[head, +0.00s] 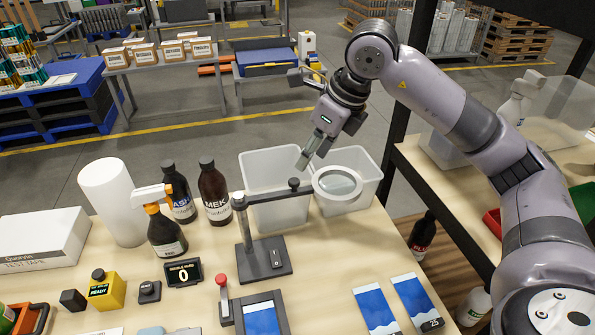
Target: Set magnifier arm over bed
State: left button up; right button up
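The magnifier has a round lens in a pale ring (338,183), held by a dark horizontal arm (268,196) from an upright post (243,225) on a dark base (276,267). A dark knob (294,183) stands on the arm near the ring. The lens hangs to the right of the post, in front of the clear bins. A bed with a blue sheet (261,318) lies at the bottom, cut by the frame edge. My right gripper (310,159) is just above the knob, seemingly apart from it; its finger opening is unclear. My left gripper is out of view.
Clear bins (272,165) stand behind the magnifier. Brown bottles (214,192), a spray bottle (165,232) and a small display (184,272) stand left of it. A red-knobbed lever (222,290) rises beside the bed. Blue cards (375,311) lie at the right, with bare table around them.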

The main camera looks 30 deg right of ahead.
aim_at(295, 180)
jog(key=p+x, duration=0.1)
jog(key=x, duration=0.6)
jog(key=shift+a+f+p, duration=0.1)
jog(key=shift+a+p, duration=0.1)
jog(key=shift+p, duration=0.1)
jog(key=shift+w+f, duration=0.25)
jog(key=shift+f, duration=0.3)
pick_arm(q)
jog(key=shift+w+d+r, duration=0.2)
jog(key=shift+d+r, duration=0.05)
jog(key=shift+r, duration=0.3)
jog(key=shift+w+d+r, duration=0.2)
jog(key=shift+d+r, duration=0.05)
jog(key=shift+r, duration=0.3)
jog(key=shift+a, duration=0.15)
pick_arm(e)
jog(key=shift+r, duration=0.1)
grip_shut()
